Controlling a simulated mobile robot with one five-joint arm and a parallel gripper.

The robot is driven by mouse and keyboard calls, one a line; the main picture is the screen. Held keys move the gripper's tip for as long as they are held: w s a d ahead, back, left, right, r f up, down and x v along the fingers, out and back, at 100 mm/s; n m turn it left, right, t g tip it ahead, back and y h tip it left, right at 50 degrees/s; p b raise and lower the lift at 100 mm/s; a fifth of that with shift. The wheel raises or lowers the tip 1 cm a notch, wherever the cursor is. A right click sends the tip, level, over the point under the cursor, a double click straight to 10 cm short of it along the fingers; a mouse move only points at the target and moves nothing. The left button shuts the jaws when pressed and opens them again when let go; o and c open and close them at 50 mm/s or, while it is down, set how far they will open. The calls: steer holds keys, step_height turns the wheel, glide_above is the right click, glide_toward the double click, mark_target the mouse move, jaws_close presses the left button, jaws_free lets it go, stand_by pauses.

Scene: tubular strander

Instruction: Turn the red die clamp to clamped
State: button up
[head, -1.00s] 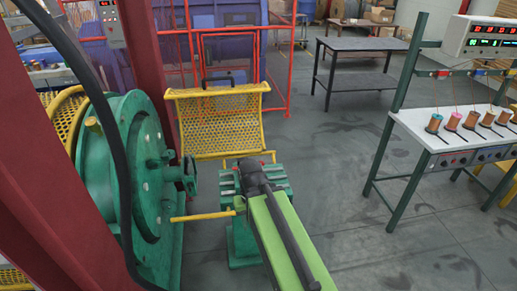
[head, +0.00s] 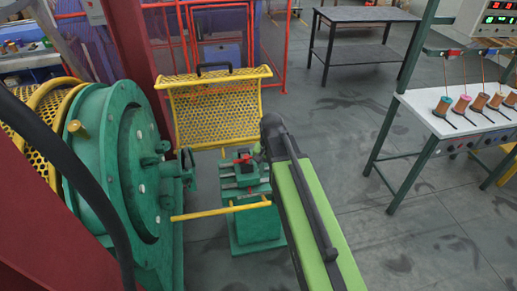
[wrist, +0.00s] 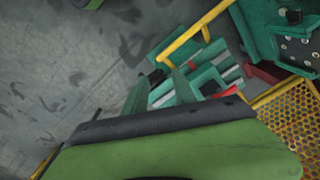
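The red die clamp (head: 243,158) is a small red part on top of the green die stand (head: 257,226), just right of the big green drum. It shows small in the wrist view (wrist: 229,91), at the stand's lower right edge; its exact setting is too small to tell. My gripper (wrist: 158,76) shows two green fingers apart, with nothing seen between them but the scene beyond. In the head view my arm's dark wrist stands just right of the clamp and hides part of the gripper. Contact with the clamp is not visible.
A yellow bar (head: 220,211) runs from the drum (head: 118,165) across the stand's front. A yellow mesh guard (head: 215,108) stands behind it. A red post (head: 145,75) rises at left. The white spool bench (head: 445,110) is at right. Floor between stand and bench is clear.

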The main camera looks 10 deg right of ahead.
steer(key=w+r+m+t+p, duration=0.1)
steer(key=w+r+m+p, duration=0.25)
steer(key=w+m, duration=0.35)
steer(key=w+r+m+p, duration=0.2)
steer(key=w+r+m, duration=0.3)
steer(key=w, duration=0.5)
steer(key=shift+m, duration=0.3)
steer(key=w+f+b, duration=0.1)
steer(key=f+b, duration=0.4)
steer(key=f, duration=0.1)
steer(key=w+f+b, duration=0.1)
steer(key=f+b, duration=0.5)
steer(key=w+f+b, duration=0.1)
steer(key=f+b, duration=0.5)
steer(key=shift+d, duration=0.3)
steer(key=shift+r, duration=0.15)
jaws_close()
